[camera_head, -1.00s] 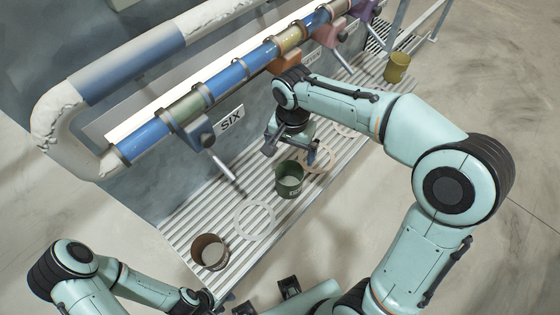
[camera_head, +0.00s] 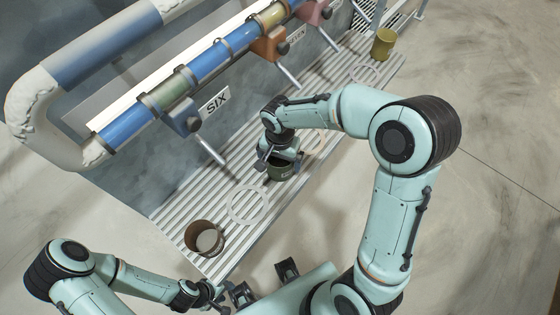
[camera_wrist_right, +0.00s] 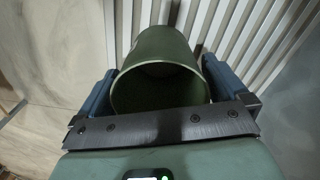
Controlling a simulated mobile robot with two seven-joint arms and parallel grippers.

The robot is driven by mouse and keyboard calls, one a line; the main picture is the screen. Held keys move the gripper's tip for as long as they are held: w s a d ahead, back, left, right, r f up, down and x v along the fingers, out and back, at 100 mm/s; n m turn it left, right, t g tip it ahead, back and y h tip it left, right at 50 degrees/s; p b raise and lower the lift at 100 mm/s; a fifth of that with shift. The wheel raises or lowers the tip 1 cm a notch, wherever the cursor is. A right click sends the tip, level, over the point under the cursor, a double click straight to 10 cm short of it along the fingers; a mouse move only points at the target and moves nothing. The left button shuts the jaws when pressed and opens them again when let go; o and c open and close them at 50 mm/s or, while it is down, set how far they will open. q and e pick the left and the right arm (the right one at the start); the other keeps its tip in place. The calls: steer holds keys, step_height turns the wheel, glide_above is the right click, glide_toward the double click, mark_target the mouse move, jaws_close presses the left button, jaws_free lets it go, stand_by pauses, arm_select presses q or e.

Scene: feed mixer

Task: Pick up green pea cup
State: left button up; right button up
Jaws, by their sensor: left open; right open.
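The green pea cup (camera_head: 284,172) stands upright on the ribbed metal shelf (camera_head: 185,212), partly hidden by my right gripper in the head view. My right gripper (camera_head: 279,161) is over the cup with its jaws open. In the right wrist view the green cup (camera_wrist_right: 160,75) sits between the two spread fingers of the right gripper (camera_wrist_right: 158,92), its open mouth toward the camera. I cannot tell whether either finger touches it. My left gripper (camera_head: 214,298) is at the bottom of the head view, away from the cup, open and holding nothing that I can see.
A pale ring (camera_head: 248,204) lies between the brown and green cups. Pipes with spouts and a SIX sign (camera_head: 216,103) overhang the shelf's left side.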

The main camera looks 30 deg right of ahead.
steer(key=shift+f, duration=0.1)
steer(key=shift+c, duration=0.3)
steer(key=c, duration=0.7)
steer(key=shift+c, duration=0.2)
